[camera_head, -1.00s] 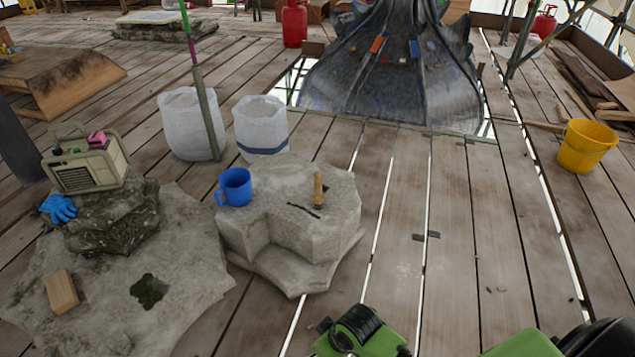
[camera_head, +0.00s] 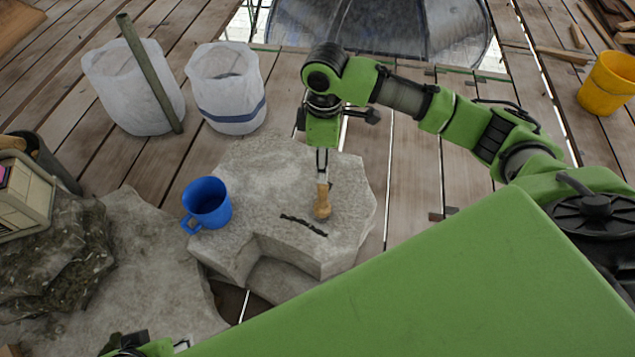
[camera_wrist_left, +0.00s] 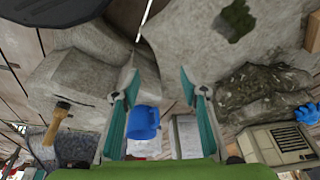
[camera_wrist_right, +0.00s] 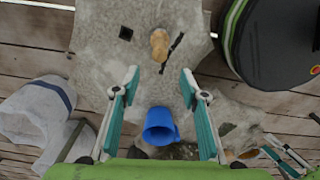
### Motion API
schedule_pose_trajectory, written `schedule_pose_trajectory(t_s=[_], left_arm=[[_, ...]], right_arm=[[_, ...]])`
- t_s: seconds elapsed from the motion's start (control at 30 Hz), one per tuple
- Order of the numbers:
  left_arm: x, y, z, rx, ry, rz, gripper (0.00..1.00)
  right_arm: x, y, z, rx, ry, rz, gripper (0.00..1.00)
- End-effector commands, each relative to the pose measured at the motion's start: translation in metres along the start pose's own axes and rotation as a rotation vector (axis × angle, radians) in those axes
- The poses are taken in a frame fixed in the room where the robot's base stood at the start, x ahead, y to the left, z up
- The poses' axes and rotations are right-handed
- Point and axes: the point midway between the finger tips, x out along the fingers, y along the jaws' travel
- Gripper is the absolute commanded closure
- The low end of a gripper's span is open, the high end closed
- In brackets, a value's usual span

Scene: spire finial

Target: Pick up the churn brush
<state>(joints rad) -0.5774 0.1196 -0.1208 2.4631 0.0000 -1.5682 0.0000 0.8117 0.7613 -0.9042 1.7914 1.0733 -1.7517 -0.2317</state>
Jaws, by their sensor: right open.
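The churn brush (camera_head: 322,203), a small wooden-handled piece, stands upright on the pale stone block (camera_head: 255,165). It also shows in the left wrist view (camera_wrist_left: 60,112) and, from above, in the right wrist view (camera_wrist_right: 159,44). My right gripper (camera_head: 322,165) points down over it with its fingers apart; in the right wrist view the brush lies in line with the gap. I cannot tell whether the fingers touch it. My left gripper (camera_wrist_left: 158,85) is open and empty; only a bit of it shows at the head view's bottom left.
A blue mug (camera_head: 208,203) stands on the same block, left of the brush, and a thin dark strip (camera_head: 303,225) lies beside the brush. Two white sacks (camera_head: 135,90) (camera_head: 228,95) stand behind. A yellow bucket (camera_head: 607,83) is far right. Bare planks lie right of the block.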

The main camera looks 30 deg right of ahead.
Motion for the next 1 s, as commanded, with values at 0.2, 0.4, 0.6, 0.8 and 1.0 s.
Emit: schedule_pose_trajectory(t_s=[0.2, 0.4, 0.6, 0.8, 1.0], left_arm=[[0.006, 0.0, 0.004, 0.0, 0.002, -0.001, 0.6], [0.018, 0.001, -0.003, 0.001, 0.039, 0.001, 0.6], [0.019, 0.004, -0.032, 0.005, 0.152, 0.006, 0.6], [0.019, 0.006, -0.045, 0.007, 0.202, 0.009, 0.6], [0.017, 0.011, -0.083, 0.011, 0.354, 0.017, 0.6]], right_arm=[[0.03, -0.001, 0.002, -0.001, -0.007, -0.005, 0.6], [0.067, 0.0, 0.002, -0.001, -0.005, -0.003, 0.6], [0.083, 0.001, 0.001, -0.002, -0.003, -0.001, 0.6], [0.088, 0.001, 0.001, -0.001, -0.003, -0.001, 0.6], [0.102, 0.001, 0.001, -0.001, -0.004, -0.001, 0.6]])
